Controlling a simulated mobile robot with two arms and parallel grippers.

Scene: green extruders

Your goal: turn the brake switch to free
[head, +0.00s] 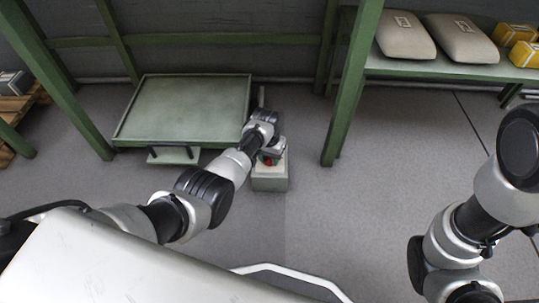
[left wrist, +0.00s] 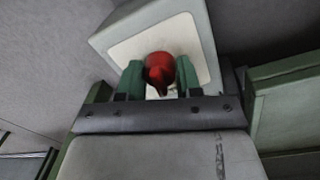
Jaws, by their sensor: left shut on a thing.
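The brake switch is a red knob (left wrist: 160,70) on a white plate (left wrist: 196,66) on top of a grey box (head: 270,182). The red knob also shows in part in the head view (head: 268,161), below my left gripper (head: 268,152). In the left wrist view, the green fingers of my left gripper (left wrist: 157,82) are on either side of the knob and shut on it. The knob's lower part and any markings are hidden or too small to read. My right gripper is outside both views; only part of my right arm shows at the right edge.
A low green platform cart (head: 180,110) stands left of the box. Green posts (head: 352,90) rise behind. A shelf (head: 430,68) at the back right carries pale sacks (head: 462,36) and yellow packages (head: 524,54). The grey floor right of the box is clear.

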